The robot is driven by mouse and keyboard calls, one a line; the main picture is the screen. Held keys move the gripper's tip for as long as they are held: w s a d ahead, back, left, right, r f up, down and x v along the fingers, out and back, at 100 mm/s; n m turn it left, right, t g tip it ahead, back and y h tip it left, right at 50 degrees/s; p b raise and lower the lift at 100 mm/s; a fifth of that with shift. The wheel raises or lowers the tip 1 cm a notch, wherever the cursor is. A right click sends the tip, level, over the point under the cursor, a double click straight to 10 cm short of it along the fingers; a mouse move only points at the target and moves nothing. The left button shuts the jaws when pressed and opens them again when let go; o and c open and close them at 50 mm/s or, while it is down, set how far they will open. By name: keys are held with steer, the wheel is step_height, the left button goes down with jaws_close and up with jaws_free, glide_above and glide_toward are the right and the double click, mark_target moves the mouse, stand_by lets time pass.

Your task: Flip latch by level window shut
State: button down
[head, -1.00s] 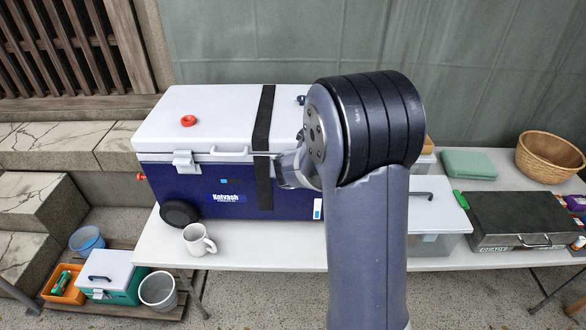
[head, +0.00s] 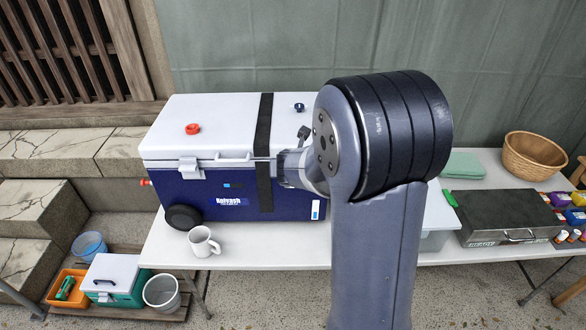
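The cooler (head: 225,180) stands on the table with a navy body and a white lid (head: 215,120), which looks down. The level window (head: 316,210) is a small upright white and blue strip low on the cooler's front, just left of my arm. The latch by it is not visible; my arm covers the front above and right of the window. Another white latch (head: 190,167) shows at the front left, below the lid's edge. My wrist is against or just before the cooler's front right of the dark strap (head: 263,150).
A white mug (head: 202,241) stands before the cooler on the white table (head: 270,252). A grey metal case (head: 505,215), a wicker basket (head: 535,155) and a folded green cloth (head: 463,165) are at right. Bins and buckets sit on a low platform at lower left.

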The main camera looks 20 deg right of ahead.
steer(key=shift+s+a+r+p, duration=0.1)
steer(key=shift+s+r+p, duration=0.15)
steer(key=shift+r, duration=0.45)
steer(key=shift+s+r+p, duration=0.1)
steer(key=shift+r+p, duration=0.2)
steer(key=shift+r, duration=0.35)
